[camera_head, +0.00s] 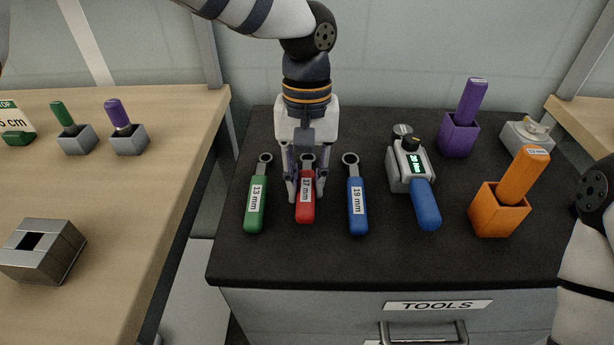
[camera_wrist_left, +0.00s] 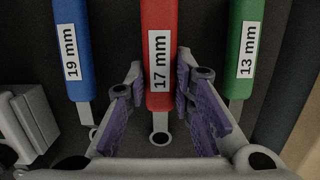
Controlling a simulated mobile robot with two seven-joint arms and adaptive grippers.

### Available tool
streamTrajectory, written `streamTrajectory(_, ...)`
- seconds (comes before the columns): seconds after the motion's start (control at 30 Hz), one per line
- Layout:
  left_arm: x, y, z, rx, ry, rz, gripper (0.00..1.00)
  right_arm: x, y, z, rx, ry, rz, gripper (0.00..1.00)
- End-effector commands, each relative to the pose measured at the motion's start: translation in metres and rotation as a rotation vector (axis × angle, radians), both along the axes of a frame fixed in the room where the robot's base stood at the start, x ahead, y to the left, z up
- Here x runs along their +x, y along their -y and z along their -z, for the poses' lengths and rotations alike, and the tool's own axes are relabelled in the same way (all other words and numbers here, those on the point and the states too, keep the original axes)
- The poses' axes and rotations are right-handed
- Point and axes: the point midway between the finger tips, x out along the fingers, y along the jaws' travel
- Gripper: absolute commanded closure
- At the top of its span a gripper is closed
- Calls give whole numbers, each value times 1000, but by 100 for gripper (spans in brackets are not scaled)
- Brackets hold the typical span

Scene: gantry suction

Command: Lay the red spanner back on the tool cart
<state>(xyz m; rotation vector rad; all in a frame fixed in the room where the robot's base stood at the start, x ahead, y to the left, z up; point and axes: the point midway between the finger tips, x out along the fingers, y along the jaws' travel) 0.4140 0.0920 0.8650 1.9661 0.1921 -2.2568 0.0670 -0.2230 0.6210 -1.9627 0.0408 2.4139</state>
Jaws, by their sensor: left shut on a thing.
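The red spanner (camera_head: 305,212), labelled 17 mm, is between the green spanner (camera_head: 256,206) and the blue spanner (camera_head: 357,207) over the dark top of the tool cart (camera_head: 300,262). It lies level and roughly in line with them; I cannot tell whether it rests on the top or is just above it. My left gripper (camera_head: 306,197) points down and is shut on the red spanner. In the left wrist view its purple-padded fingers (camera_wrist_left: 158,85) flank the red handle (camera_wrist_left: 158,30). My right gripper is out of view; only part of my right arm shows at the right edge.
A torque tool with a blue handle (camera_head: 424,204), a purple holder (camera_head: 457,138) and an orange holder (camera_head: 497,211) stand to the right on the cart. A wooden table (camera_head: 150,200) is on the left, across a gap. The cart's front strip is clear.

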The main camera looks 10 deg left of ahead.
Motion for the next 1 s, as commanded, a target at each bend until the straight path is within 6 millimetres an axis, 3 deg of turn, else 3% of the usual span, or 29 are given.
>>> streamTrajectory(0.27,1,0,0,0,6,0,100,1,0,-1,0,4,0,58)
streamTrajectory(0.3,1,1,1,0,6,0,75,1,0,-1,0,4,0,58)
streamTrajectory(0.4,1,1,1,-1,5,0,57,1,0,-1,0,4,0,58)
streamTrajectory(0.73,1,0,-5,-2,5,-1,57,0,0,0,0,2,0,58)
streamTrajectory(1.0,11,-1,-72,0,10,-2,57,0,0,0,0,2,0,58)
